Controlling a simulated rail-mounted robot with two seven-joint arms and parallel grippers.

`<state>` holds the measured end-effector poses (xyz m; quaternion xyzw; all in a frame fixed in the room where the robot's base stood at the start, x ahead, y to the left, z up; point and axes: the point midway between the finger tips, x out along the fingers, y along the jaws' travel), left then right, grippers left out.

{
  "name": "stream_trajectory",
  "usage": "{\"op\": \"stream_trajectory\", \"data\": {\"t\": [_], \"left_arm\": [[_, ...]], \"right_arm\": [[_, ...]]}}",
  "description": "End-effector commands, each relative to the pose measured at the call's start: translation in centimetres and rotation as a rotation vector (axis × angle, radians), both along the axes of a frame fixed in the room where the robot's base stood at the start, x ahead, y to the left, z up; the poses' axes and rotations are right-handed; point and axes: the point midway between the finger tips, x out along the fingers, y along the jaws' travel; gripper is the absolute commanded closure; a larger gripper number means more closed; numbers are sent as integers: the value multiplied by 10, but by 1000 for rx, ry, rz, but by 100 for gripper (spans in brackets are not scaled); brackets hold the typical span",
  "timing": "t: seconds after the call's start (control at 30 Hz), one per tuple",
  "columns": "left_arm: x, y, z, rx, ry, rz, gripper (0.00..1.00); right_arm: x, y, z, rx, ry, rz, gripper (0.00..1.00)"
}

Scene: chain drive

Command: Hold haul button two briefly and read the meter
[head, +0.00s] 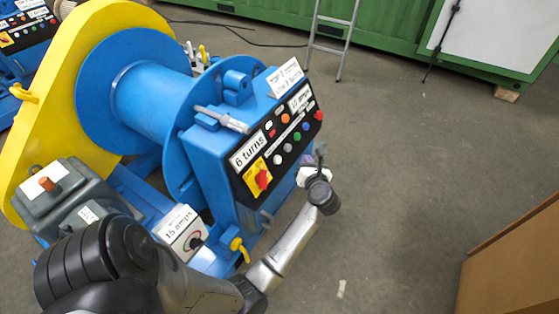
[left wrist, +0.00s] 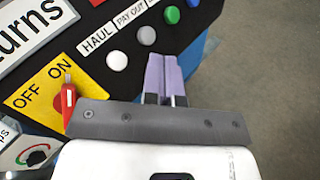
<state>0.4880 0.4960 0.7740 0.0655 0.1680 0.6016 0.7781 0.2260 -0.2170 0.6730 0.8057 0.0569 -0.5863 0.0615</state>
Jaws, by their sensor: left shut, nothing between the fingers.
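The control panel (head: 275,140) is on the blue winch housing. In the left wrist view, a white button (left wrist: 117,61) sits by the HAUL label (left wrist: 97,42), and a grey button (left wrist: 146,35) sits by the PAY OUT label (left wrist: 130,17). No button is visibly marked two. A white plate reading "6 turns" (head: 250,150) and a smaller plate (head: 300,98), seemingly reading amps, are on the panel. My left gripper (head: 320,151) is shut and empty beside the panel's lower right edge. Its fingers (left wrist: 164,72) lie right of the white button; contact cannot be told.
A red switch (left wrist: 68,98) points to ON on its yellow plate. A "15 amps" box (head: 181,232) stands below. A brown box (head: 515,265) is at lower right; the floor between is clear.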

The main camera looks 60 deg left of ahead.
Motion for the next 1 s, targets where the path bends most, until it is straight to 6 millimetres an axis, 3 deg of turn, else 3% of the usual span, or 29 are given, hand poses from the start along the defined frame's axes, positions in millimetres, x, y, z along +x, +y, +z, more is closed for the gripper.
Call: {"op": "stream_trajectory", "data": {"t": [0.5, 1.0], "left_arm": [[-29, 45, -27, 0, 1, 0, 100], [-37, 57, -34, 0, -1, 0, 100]], "right_arm": [[0, 1, -10, 2, 0, -1, 57], [0, -2, -11, -7, 0, 5, 57]]}}
